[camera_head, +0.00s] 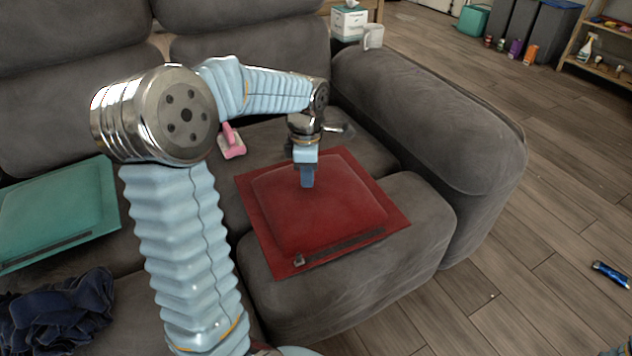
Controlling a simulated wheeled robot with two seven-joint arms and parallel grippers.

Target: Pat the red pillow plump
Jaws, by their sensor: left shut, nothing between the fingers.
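The red pillow (340,215) lies flat on the right seat cushion of the grey sofa, with a dark zip strip along its near edge. My left arm comes in from the left and bends over the sofa. My left gripper (307,184) points down over the upper middle of the pillow, shut and empty. Its fingertips are at or just above the pillow; I cannot tell whether they touch it. My right gripper is not in view.
A pink brush (231,142) lies on the seat behind the pillow. A teal pillow (60,212) and dark crumpled cloth (58,312) are at left. The sofa's armrest (430,120) rises at right. A blue can (610,274) lies on the floor.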

